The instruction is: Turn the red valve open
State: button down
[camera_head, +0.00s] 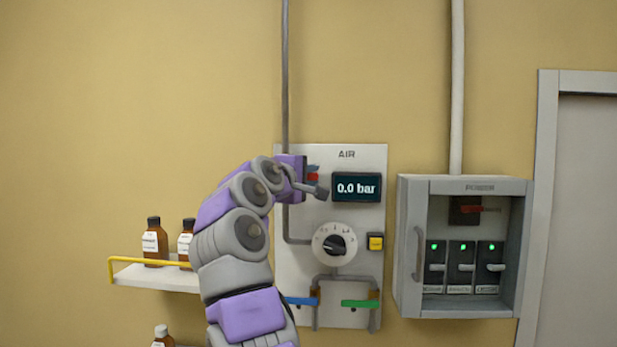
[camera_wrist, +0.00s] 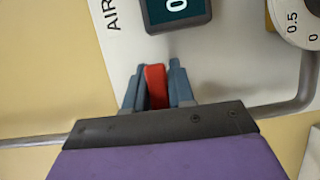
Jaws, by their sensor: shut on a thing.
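The red valve handle (camera_wrist: 155,86) sits between the two fingers of my gripper (camera_wrist: 157,82) in the wrist view, and the fingers are shut on it. In the head view a small part of the red valve (camera_head: 313,177) shows beside my gripper (camera_head: 318,187), at the upper left of the AIR panel (camera_head: 365,160). My gripper and wrist hide the rest of the valve and part of the pipe there. The display (camera_head: 356,188) to the right of the valve reads 0.0 bar.
Below the display are a round dial (camera_head: 335,245), a yellow button (camera_head: 376,242), a blue handle (camera_head: 301,301) and a green handle (camera_head: 360,303). An open POWER box (camera_head: 407,247) juts out at right. A shelf (camera_head: 160,278) with brown bottles is at left.

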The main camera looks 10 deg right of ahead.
jog(key=shift+s+r, duration=0.1)
jog(key=shift+d+f+m, duration=0.1)
jog(key=shift+f+m, duration=0.4)
jog(key=shift+m, duration=0.3)
jog(key=shift+w+a+f+m+g+y+p, duration=0.1)
jog(key=shift+a+f+m+g+y+p, duration=0.15)
jog(key=shift+f+m, duration=0.2)
jog(key=shift+w+a+f+m+g+y+p, duration=0.1)
jog(key=shift+f+m+g+y, duration=0.2)
jog(key=shift+m, duration=0.25)
jog(key=c, duration=1)
grip_release()
jog(key=shift+c, duration=0.2)
jog(key=b+v, duration=0.2)
jog(key=v, duration=1.5)
jog(key=shift+a, duration=0.15)
jog(key=shift+s+f, duration=0.1)
